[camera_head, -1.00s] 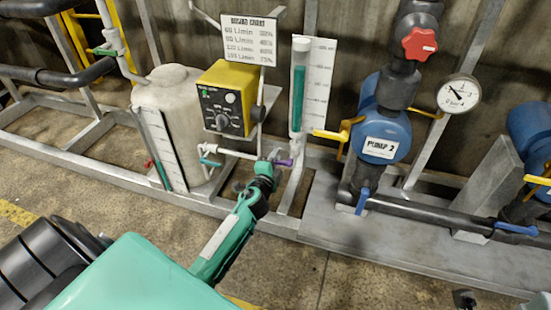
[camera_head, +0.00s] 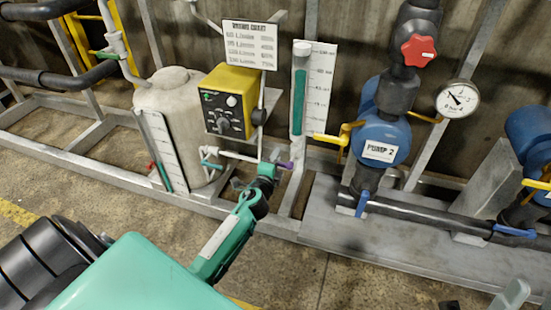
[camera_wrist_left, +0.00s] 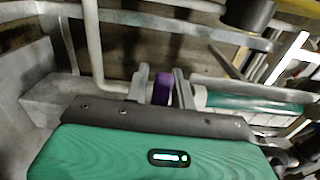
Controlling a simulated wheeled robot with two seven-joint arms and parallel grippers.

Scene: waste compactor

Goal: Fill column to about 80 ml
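The clear column (camera_head: 298,58) stands upright in front of a white scale board (camera_head: 320,75). Green liquid (camera_head: 298,103) fills it to about the 80 mark, though the small marks are blurred. My left gripper (camera_head: 275,167) is at a small purple valve handle (camera_head: 286,165) below the column. In the left wrist view the purple handle (camera_wrist_left: 161,88) sits between the two close-set fingers, which appear shut on it. A grey-green piece (camera_head: 512,295) at the bottom right edge may be part of my right gripper; its fingers cannot be made out.
A yellow control box (camera_head: 226,100) stands left of the column, in front of a pale tank (camera_head: 172,95). A blue pump (camera_head: 382,135) with yellow handles stands to the right, near a gauge (camera_head: 458,98). The concrete floor (camera_head: 290,270) in front is clear.

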